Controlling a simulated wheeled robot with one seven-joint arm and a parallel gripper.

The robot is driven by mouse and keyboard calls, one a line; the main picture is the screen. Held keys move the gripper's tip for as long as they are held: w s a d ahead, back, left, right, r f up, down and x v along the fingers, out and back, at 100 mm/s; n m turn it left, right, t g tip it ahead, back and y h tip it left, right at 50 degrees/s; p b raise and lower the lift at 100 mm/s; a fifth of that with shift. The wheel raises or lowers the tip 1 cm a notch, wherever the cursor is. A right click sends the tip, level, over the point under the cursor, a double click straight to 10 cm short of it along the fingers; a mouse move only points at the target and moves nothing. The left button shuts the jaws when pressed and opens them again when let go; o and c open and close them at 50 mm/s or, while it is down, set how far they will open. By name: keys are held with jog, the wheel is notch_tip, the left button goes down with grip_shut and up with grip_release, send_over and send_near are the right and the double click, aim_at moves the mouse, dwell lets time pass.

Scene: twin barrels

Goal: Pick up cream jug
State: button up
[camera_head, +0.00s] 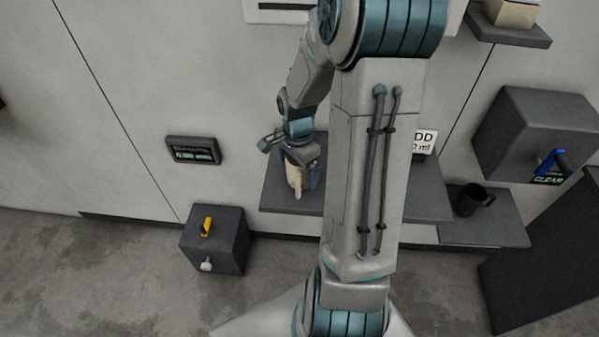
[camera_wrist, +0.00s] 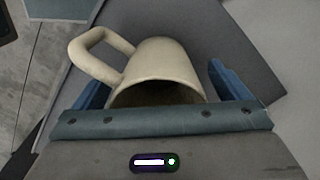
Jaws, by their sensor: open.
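The cream jug (camera_wrist: 165,62) stands on a dark grey shelf (camera_head: 275,195) on the wall. In the wrist view its open mouth faces the camera and its handle points up and left. My gripper (camera_wrist: 158,85) is open, with one blue finger on each side of the jug. The right finger is clear of the jug; whether the left one touches it is hard to tell. The near part of the jug is hidden behind the gripper's body. In the head view the jug (camera_head: 297,175) shows just below my gripper (camera_head: 303,170), partly covered by it.
A dark mug (camera_head: 472,200) stands on a lower shelf (camera_head: 500,232) to the right. A dark box with a blue lever (camera_head: 520,130) is on the right wall. A dark box with a yellow lever (camera_head: 215,245) is at lower left. A small display (camera_head: 194,151) hangs left of the shelf.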

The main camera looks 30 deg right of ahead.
jog(key=shift+f, duration=0.3)
jog(key=c, duration=1.2)
jog(key=shift+o, duration=0.2)
jog(key=shift+r, duration=0.1)
